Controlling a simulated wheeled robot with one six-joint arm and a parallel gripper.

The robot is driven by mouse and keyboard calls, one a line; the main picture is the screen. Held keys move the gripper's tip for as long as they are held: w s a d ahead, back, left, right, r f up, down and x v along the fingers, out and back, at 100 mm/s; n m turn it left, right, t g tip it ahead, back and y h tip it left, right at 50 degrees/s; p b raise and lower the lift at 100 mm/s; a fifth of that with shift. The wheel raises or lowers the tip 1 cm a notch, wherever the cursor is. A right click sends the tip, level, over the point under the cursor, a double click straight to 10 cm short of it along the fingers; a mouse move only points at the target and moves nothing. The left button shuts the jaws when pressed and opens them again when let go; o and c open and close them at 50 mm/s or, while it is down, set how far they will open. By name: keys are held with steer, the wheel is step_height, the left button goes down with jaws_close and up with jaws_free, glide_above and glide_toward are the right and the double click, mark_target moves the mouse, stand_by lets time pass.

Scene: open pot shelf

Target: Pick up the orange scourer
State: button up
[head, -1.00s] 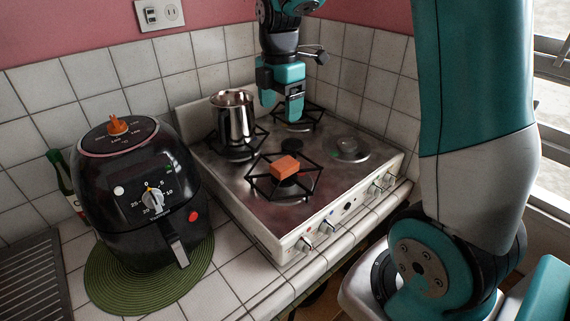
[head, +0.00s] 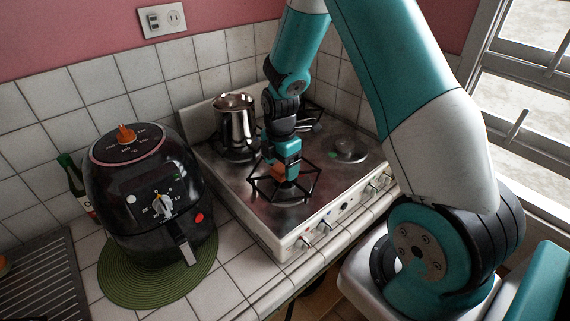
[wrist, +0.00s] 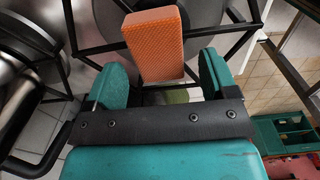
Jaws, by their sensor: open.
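The orange scourer (wrist: 155,42) is a small textured block resting on the front-left burner grate of the stove. In the head view the scourer (head: 277,172) is partly hidden by my gripper (head: 284,168), which is right at it from above. In the wrist view my gripper (wrist: 162,82) is open, with a teal finger on each side. The near end of the scourer shows between the fingertips, with a gap on both sides. The rest of the scourer extends beyond them.
A steel pot (head: 235,122) stands on the back-left burner, close to my arm. A black air fryer (head: 150,200) sits on a green round mat (head: 112,284) left of the stove (head: 262,215). Tiled walls are behind and right.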

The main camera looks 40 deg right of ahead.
mark_target(281, 168)
steer(key=shift+f, duration=0.8)
steer(key=shift+c, duration=0.4)
steer(key=c, duration=1)
step_height(281, 168, up, 20)
steer(key=b, duration=0.4)
steer(key=shift+b, duration=0.35)
